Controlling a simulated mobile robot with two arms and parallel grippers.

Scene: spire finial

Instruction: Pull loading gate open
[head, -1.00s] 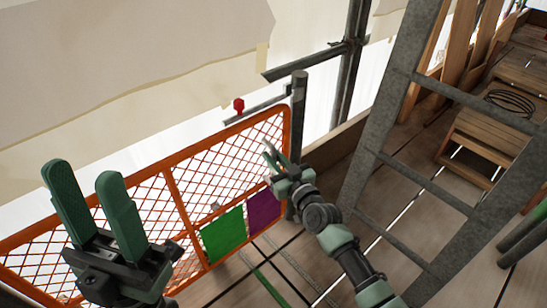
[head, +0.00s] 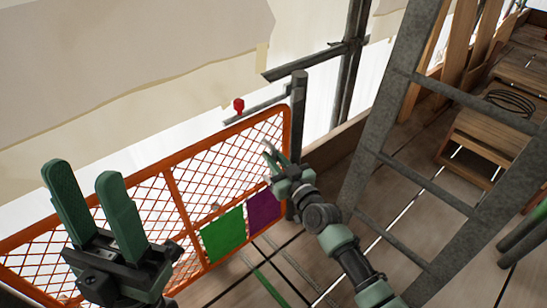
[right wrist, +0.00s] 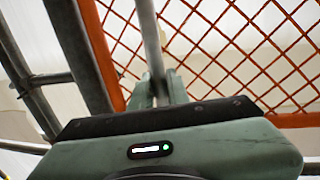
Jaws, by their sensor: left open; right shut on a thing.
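The loading gate (head: 172,195) is an orange frame with diamond mesh, standing upright across the platform edge in the head view. It carries a green panel (head: 223,236) and a purple panel (head: 263,207). Its right end is beside a grey post (head: 298,105). My right gripper (head: 270,158) is at the gate's upper right end. In the right wrist view its fingers (right wrist: 163,86) are shut on a grey bar (right wrist: 150,38) in front of the orange mesh. My left gripper (head: 82,172) is open and empty, in front of the gate's left part.
A red knob (head: 239,105) sits above the gate's top rail. A grey metal ladder (head: 385,120) rises right of my right arm. A wooden crate (head: 480,145) with a coiled cable (head: 510,102) stands further right. Plank flooring (head: 385,230) lies below.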

